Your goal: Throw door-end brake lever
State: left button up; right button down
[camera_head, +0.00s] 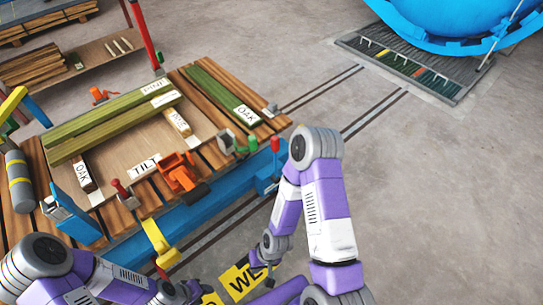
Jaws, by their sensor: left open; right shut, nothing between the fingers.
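A blue-framed cart (176,222) carrying timber stands left of centre. At its corner nearer the blue round vessel is a short upright lever with a red knob (275,144), apparently the door-end lever. A similar red-knobbed lever (120,188) stands at the cart's nearer left part. An orange clamp-like part (180,175) sits between them. My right gripper (268,277) is low in front of the cart, shut and empty, apart from the door-end lever. My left gripper (184,293) is open at the bottom edge, small and partly cut off.
The blue vessel (440,22) stands at the upper right, above a floor grate (400,65). Rails (372,115) run from the cart towards it. A yellow bracket (160,243) juts from the cart's front. My right elbow rises beside the cart's corner. The floor at right is clear.

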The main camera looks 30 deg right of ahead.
aim_at(275, 178)
jog(key=k, duration=0.5)
jog(key=z, duration=0.8)
jog(key=i, duration=0.75)
jog(key=u, duration=1.1)
